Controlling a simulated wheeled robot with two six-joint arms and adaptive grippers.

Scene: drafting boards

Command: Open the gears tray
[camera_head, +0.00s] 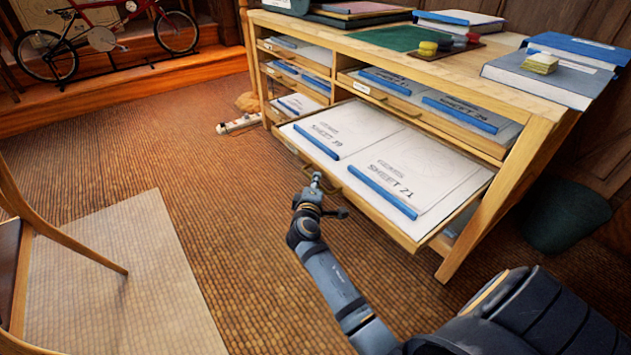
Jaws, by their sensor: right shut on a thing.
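A wide wooden tray (410,237) is pulled partly out of the drafting cabinet (543,130). It holds two white sheets with blue edge strips, Sheet 39 (350,127) and Sheet 21 (423,178). The small label on its front is too small to read, so I cannot tell whether it is the gears tray. My right gripper (319,188) is at the middle of the tray's front, shut on the tray's handle (334,189). The fingers partly hide the handle. My left gripper is not in view.
Another tray (480,133) with blue-edged sheets sits in the cabinet above the pulled-out one. Smaller trays (300,78) fill the left column. A chair (60,230) stands at left, a dark bin (566,217) at right. The floor before the tray is clear.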

